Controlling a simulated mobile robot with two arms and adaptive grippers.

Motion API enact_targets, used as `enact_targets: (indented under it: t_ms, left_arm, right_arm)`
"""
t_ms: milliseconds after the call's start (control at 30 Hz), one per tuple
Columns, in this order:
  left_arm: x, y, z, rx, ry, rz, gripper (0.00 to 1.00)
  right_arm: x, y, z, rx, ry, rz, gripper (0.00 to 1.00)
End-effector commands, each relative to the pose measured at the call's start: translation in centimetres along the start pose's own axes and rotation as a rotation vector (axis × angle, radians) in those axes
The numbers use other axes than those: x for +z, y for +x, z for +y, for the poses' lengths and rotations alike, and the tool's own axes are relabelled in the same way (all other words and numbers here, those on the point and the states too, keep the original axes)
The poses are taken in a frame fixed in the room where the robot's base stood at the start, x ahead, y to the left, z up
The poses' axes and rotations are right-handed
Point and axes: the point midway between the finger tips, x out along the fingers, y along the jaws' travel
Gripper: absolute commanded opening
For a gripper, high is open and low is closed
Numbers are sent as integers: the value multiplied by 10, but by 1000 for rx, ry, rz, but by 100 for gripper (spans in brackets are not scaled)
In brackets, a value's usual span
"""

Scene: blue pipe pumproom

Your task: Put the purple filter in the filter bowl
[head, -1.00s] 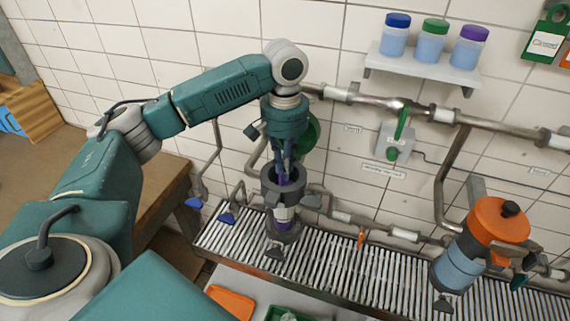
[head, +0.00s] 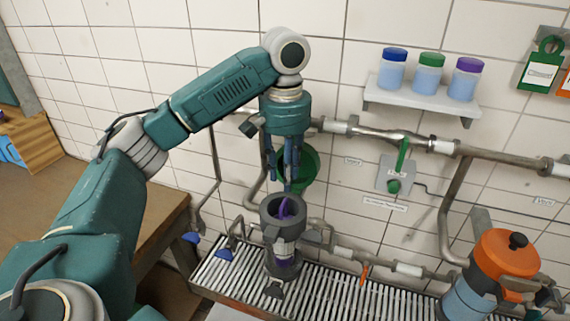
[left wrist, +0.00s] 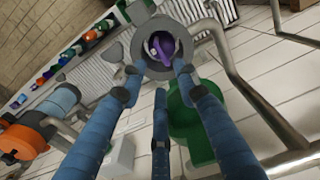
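The filter bowl (head: 283,226) is a dark grey open-topped housing with a clear lower part, standing upright in the pipe line above the slatted grating. The purple filter (head: 285,207) is inside it. Its purple loop shows in the mouth, and purple also shows through the lower part. In the left wrist view, the filter (left wrist: 166,47) sits within the ring of the bowl (left wrist: 148,69). My left gripper (head: 288,187) points down just above the bowl. Its three blue fingers are spread and empty, apart from the filter. My right gripper is not in view.
A green round part (head: 304,167) is on the wall behind the gripper. Pipes and a green-handled valve (head: 402,155) run to the right. An orange-topped filter housing (head: 505,252) stands at right. A shelf (head: 424,98) with three lidded jars hangs above.

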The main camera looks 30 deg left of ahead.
Motion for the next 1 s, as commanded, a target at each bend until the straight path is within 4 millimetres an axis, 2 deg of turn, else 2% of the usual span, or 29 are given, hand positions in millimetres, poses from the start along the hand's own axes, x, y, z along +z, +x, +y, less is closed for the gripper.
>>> enact_targets:
  t_ms: [33,100,300,1000]
  left_arm:
    - [-1,-12,-1,-2,-2,3,31]
    - [-1,-22,-1,-1,-2,3,31]
    - [0,-37,0,-1,-1,-1,31]
    - [0,-39,0,-1,-1,-2,31]
  right_arm:
    - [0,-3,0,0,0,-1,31]
    - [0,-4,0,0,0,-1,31]
    - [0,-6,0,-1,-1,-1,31]
    - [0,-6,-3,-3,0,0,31]
